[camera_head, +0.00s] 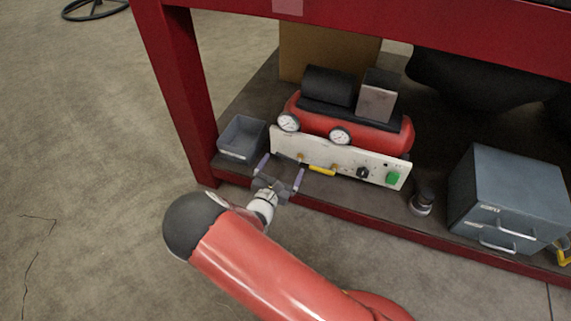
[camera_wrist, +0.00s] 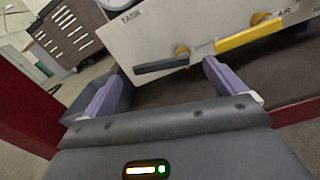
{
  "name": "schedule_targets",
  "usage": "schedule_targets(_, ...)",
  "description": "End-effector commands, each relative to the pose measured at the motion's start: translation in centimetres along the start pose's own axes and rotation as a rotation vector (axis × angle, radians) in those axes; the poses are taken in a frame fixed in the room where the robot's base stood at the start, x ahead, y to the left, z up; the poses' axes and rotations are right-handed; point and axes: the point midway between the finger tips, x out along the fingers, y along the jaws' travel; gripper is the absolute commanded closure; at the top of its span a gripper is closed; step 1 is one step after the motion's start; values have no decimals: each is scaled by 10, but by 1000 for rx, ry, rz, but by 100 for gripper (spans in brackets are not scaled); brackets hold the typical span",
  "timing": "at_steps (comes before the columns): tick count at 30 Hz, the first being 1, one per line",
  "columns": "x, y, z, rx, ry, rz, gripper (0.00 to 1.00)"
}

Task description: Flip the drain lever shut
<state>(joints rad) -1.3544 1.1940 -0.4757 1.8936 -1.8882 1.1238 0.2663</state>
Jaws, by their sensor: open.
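A white panel (camera_head: 340,158) with valves and controls fronts a red compressor on the low shelf. In the wrist view, a dark lever (camera_wrist: 160,67) on a brass fitting lies nearly level under the panel's TANK label. A yellow lever (camera_wrist: 248,34) is to its right, near the AIR label. Which one is the drain lever cannot be read. My gripper (camera_head: 281,168) is open and empty at the panel's left part. In the wrist view its purple fingers (camera_wrist: 162,72) stand on either side of the dark lever's span; contact cannot be told.
A grey open bin (camera_head: 242,138) sits left of the panel, beside the red bench leg (camera_head: 185,90). A black knob (camera_head: 362,172) and a green switch (camera_head: 393,178) are further right. A grey drawer box (camera_head: 505,195) stands at right. The red benchtop edge overhangs the shelf.

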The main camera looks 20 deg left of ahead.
Motion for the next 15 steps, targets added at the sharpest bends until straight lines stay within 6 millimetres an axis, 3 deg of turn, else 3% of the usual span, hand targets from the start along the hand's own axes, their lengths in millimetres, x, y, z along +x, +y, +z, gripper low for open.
schedule_targets(6, 22, 0, 0, 2, 0, -1, 5)
schedule_targets(15, 24, 0, 0, 1, 0, -1, 5)
